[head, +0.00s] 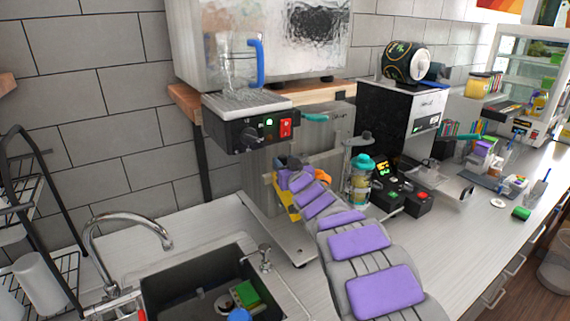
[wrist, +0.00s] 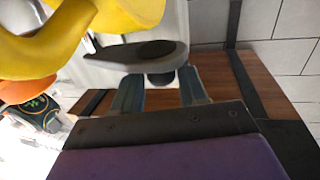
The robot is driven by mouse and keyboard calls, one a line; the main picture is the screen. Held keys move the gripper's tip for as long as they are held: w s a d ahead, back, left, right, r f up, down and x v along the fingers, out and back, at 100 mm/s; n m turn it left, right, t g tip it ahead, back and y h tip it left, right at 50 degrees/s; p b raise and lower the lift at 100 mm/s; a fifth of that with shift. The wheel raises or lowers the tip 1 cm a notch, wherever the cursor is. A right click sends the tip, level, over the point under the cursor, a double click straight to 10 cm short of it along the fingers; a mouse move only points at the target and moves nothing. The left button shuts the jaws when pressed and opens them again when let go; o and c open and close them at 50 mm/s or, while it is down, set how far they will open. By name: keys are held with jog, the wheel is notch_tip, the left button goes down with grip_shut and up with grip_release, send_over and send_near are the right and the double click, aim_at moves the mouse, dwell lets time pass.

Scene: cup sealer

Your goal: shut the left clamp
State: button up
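The machine (head: 248,128) with a black control box and a lit red switch stands left of centre in the head view. At its lower part, yellow pieces (head: 291,207) and an orange piece (head: 296,180) show beside my arm's end; I cannot tell surely which is the left clamp. In the wrist view a large yellow curved part (wrist: 40,52) and a dark grey flat lever (wrist: 125,52) lie just beyond the fingertips. In the head view my arm hides much of the clamp area.
A sink (head: 195,285) with a faucet (head: 125,225) lies at lower left. A teal-lidded bottle (head: 360,183) and a black device with a red button (head: 402,190) stand right of my arm. The counter at right front (head: 455,250) is mostly clear.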

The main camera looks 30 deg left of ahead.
grip_shut()
jog(key=shift+r+p, duration=0.2)
jog(key=shift+p, duration=0.4)
